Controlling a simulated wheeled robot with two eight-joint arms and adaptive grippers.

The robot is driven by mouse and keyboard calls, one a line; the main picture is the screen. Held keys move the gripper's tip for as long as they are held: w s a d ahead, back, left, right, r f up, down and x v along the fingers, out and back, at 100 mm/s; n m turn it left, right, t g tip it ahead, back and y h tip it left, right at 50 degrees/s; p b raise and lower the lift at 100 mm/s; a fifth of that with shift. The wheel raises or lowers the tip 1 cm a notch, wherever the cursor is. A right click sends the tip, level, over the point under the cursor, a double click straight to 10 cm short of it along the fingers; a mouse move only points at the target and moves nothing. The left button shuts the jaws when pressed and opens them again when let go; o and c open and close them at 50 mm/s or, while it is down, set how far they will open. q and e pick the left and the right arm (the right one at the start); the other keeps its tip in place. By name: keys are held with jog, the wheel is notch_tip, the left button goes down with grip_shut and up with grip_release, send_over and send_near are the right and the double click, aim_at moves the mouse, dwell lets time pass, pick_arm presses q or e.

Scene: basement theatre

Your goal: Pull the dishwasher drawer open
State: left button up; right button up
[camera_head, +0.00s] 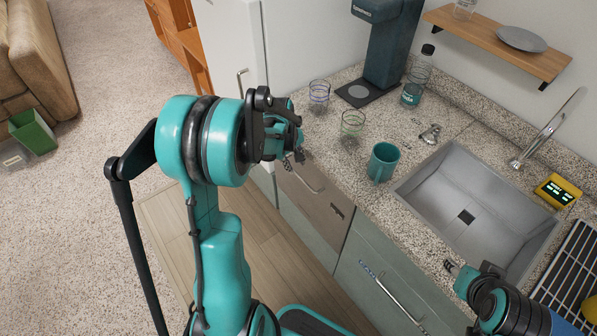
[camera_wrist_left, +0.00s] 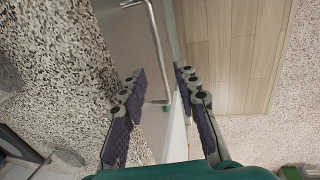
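A brushed-metal drawer front (camera_head: 314,206) is set under the counter and looks closed. I take it for the dishwasher drawer. Its bar handle (camera_head: 306,181) is partly hidden by my left gripper (camera_head: 294,159) in the head view. In the left wrist view the handle (camera_wrist_left: 157,50) crosses the gap between the two spread fingers of that gripper (camera_wrist_left: 160,71), which is open. No grip on the handle shows. My right gripper (camera_head: 458,272) is over the counter near the sink's front edge, and its finger opening is unclear.
A grey-green drawer (camera_head: 385,276) with its own bar handle is beside it. A white fridge (camera_head: 228,45) stands left. The floor (camera_head: 110,120) is open.

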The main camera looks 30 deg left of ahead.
aim_at(299, 177)
pick_arm(q)
jog(key=f+b, duration=0.1)
jog(key=f, duration=0.1)
jog(key=w+f, duration=0.1)
jog(key=f, duration=0.2)
jog(key=f+b, duration=0.1)
jog(key=f, duration=0.1)
jog(key=shift+w+d+f+b, duration=0.15)
jog(key=shift+w+d+b, duration=0.05)
jog(key=shift+d+b, duration=0.15)
grip_shut()
